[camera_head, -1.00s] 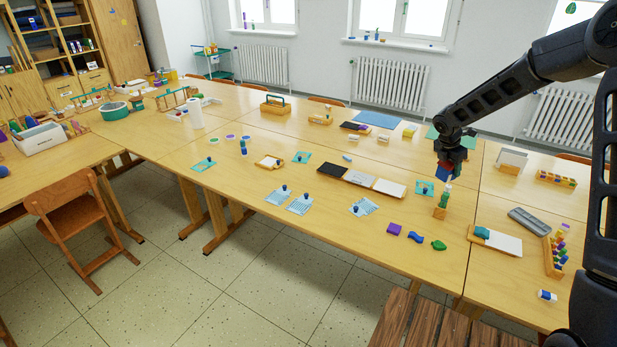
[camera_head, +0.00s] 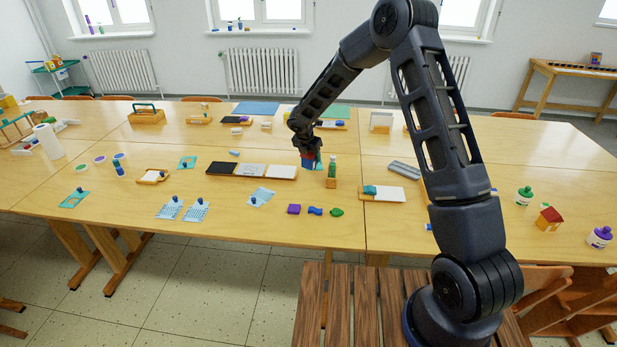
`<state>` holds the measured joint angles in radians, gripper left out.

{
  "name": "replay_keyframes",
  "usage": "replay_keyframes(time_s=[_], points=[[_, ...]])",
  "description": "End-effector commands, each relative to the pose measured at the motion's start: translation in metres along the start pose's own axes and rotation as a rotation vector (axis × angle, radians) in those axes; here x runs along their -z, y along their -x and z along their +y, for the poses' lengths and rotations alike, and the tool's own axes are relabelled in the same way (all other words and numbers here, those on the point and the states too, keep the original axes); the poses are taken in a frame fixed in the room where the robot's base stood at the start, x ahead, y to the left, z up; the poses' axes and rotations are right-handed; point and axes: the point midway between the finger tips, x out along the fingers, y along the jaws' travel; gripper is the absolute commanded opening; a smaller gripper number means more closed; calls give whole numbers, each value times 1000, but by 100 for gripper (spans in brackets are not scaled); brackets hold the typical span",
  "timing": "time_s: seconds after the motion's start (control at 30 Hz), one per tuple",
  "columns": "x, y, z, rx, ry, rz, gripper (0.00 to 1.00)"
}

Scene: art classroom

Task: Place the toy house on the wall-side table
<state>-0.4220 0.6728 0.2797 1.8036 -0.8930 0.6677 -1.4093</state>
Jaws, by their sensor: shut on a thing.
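My gripper (camera_head: 309,149) is shut on a small blue-and-red thing (camera_head: 308,162), red above and blue below, which looks like a toy house, though the jaws partly hide it. It is over the long table, just left of a small green figure on a wooden block. I cannot tell whether it touches the tabletop. Another toy house (camera_head: 549,218), with a red roof and yellow-orange walls, stands on the right part of the table. A wooden wall-side table (camera_head: 545,68) stands at the far right by the wall.
The long table (camera_head: 250,222) carries trays, cards and several small items. The green figure (camera_head: 332,170) stands close beside my gripper. A slatted wooden surface (camera_head: 345,300) is in front.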

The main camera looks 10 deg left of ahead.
Motion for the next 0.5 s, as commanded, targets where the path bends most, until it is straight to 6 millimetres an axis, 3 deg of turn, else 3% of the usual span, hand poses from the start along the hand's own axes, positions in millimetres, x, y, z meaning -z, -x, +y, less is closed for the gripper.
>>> replay_keyframes(time_s=[0.2, 0.5], points=[[18, -42, 0, 1, 2, 1, 29], [26, -64, 0, -1, 0, 0, 29]])
